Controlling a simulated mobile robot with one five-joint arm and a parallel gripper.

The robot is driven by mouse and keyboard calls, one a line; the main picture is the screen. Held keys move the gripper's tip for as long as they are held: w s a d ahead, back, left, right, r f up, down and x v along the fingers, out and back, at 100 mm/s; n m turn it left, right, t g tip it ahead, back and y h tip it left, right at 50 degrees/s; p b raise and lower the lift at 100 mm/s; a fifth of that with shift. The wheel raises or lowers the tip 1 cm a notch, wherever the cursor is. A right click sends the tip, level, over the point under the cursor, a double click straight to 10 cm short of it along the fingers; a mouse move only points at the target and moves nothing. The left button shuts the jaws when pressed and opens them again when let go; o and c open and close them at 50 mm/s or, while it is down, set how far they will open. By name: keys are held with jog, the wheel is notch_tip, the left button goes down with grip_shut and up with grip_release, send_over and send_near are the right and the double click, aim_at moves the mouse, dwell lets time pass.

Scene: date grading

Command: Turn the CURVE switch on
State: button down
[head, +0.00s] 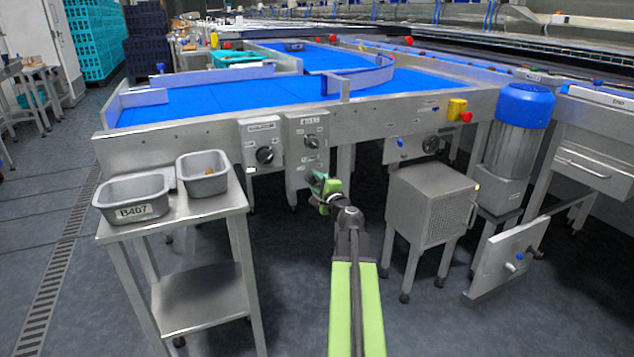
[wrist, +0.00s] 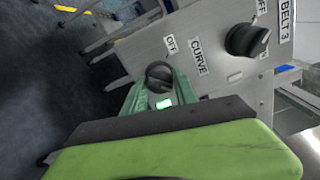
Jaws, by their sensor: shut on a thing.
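The CURVE switch (wrist: 159,72) is a dark round knob on a grey metal panel (wrist: 205,42). The CURVE label (wrist: 197,58) is beside it, with a small white label (wrist: 171,44) near it, seemingly OFF. In the wrist view, the green fingers of my gripper (wrist: 160,90) are on either side of the knob and shut on it. The knob's pointer direction cannot be told. In the head view, my gripper (head: 318,182) is at the lower part of the right switch panel (head: 294,150) and hides the CURVE switch.
The BELT 3 knob (wrist: 247,40) is close by on the same panel; it also shows in the head view (head: 311,141). Another switch panel (head: 250,135) stands to the left. A steel table (head: 210,207) with two tubs is at left, a metal cabinet (head: 425,215) at right.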

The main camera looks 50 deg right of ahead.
jog(key=shift+s+d, duration=0.1)
jog(key=shift+d, duration=0.05)
jog(key=c, duration=1.1)
grip_release()
jog(key=shift+o, duration=0.7)
